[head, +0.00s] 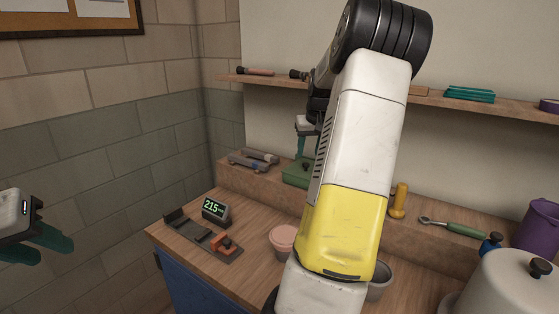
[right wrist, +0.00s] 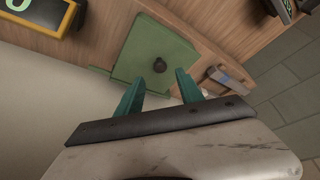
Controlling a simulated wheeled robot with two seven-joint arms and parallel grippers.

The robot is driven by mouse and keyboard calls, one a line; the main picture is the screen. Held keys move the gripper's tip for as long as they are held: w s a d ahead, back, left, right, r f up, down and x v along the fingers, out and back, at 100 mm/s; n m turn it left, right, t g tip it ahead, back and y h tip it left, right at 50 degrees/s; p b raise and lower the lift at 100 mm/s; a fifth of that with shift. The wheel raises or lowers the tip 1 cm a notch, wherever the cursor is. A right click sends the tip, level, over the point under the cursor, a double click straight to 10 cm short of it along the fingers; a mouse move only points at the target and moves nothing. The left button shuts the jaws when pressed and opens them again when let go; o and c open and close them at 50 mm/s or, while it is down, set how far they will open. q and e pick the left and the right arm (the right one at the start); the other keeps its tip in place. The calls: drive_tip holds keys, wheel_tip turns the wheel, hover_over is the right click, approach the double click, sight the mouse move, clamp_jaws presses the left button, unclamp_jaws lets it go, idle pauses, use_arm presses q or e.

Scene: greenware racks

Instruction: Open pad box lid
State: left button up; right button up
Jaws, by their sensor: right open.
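The pad box is a green box (right wrist: 143,48) with a flat green lid and a dark round knob (right wrist: 160,65) on it, seen from above in the right wrist view. The lid appears to be on the box. In the head view the green box (head: 296,174) stands on the raised back ledge, partly hidden by my right arm. My right gripper (right wrist: 160,76) is open, its teal fingertips apart on either side of the knob's near side, with nothing between them. My left gripper (head: 52,248) is open and empty at the left edge, away from the bench.
A wall shelf (head: 455,103) runs above the ledge. A grey metal tool (head: 253,158) lies left of the box. A digital display (head: 216,210), a pink cup (head: 283,241), a yellow-handled tool (head: 399,200) and a white lidded pot (head: 510,284) are nearby.

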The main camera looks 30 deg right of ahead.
sight(306, 164)
drive_tip(key=x, duration=0.5)
drive_tip(key=shift+f, duration=0.1)
clamp_jaws()
idle(1.3)
